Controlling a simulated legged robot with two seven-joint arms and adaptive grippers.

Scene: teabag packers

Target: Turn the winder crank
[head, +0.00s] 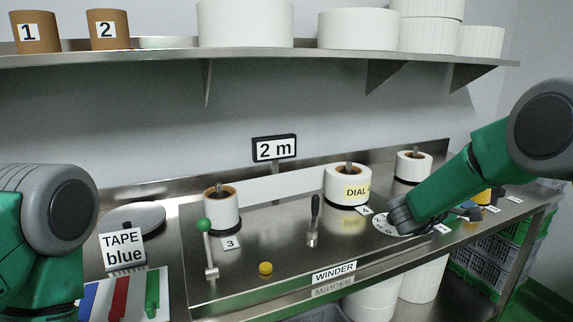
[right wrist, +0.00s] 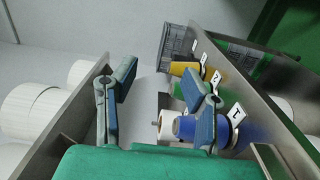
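The winder is a steel deck with a "WINDER" label (head: 334,272) on its front edge. A crank-like lever (head: 209,250) with a green ball knob (head: 204,225) stands at its left, near the spool (head: 222,209) marked 3. A second lever with a black handle (head: 314,212) stands mid-deck. My right gripper (right wrist: 160,82) is open and empty in the right wrist view, its fingers apart. In the head view it is partly hidden behind my right forearm, far right of the green knob. My left arm shows at the left edge; its gripper is out of view.
A yellow button (head: 265,268) and a numbered dial (head: 381,224) sit on the deck, the dial partly covered by my right wrist. More spools (head: 347,188) stand behind. Coloured rolls (right wrist: 187,127) stand near my right gripper. A "TAPE blue" sign (head: 123,249) stands left.

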